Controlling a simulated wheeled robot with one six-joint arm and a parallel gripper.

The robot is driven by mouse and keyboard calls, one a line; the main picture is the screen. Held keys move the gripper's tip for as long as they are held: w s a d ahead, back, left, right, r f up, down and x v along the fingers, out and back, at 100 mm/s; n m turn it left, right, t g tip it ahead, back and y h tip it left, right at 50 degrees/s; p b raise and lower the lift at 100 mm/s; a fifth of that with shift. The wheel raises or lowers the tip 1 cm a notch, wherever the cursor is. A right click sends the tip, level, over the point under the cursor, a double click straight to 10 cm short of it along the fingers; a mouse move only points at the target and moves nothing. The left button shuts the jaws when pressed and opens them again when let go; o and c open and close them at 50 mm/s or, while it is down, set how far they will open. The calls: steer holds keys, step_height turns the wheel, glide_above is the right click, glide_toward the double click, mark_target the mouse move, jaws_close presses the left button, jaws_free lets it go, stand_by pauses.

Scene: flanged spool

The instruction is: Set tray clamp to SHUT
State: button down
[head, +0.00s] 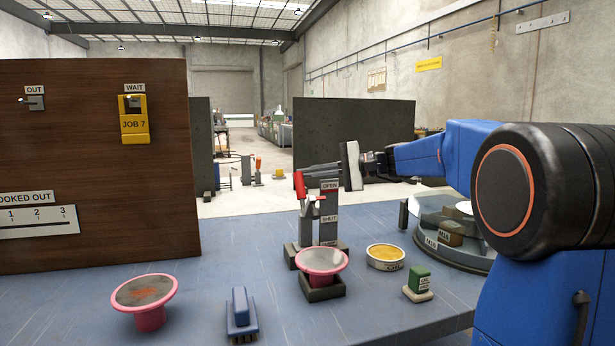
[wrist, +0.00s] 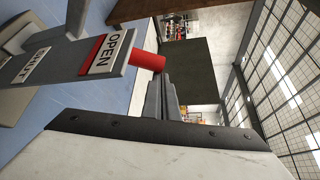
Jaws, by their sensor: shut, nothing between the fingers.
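The tray clamp has a red handle (head: 299,186) standing nearly upright, level with the red OPEN label (head: 329,184) on its post. The SHUT label (head: 329,219) is lower on the post. A pink flanged spool (head: 321,261) stands in the dark tray (head: 322,293) at the clamp's foot. My gripper (head: 307,171) is shut and empty, pointing left, its fingertips by the handle's top. In the wrist view, the fingertips (wrist: 164,82) are close to the red handle (wrist: 147,62), beside the OPEN label (wrist: 108,52). I cannot tell whether they touch it.
A yellow-topped tin (head: 385,257), a green block (head: 418,281) and a round turntable (head: 455,258) lie right. A brown board (head: 95,180) rises left.

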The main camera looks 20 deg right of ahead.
steer(key=s+r+n+t+y, duration=0.1)
steer(key=s+r+n+y, duration=0.1)
steer(key=s+n, duration=0.4)
steer(key=s+y, duration=0.1)
steer(key=s, duration=0.3)
steer(key=shift+s+r+t, duration=0.2)
steer(key=shift+s+t, duration=0.1)
steer(key=shift+t, duration=0.1)
steer(key=shift+s+f, duration=0.1)
stand_by(0.3)
steer(key=w+d+r, duration=0.2)
steer(key=w, duration=0.2)
steer(key=f+v, duration=0.1)
steer(key=v, duration=0.8)
steer(key=shift+s, duration=0.15)
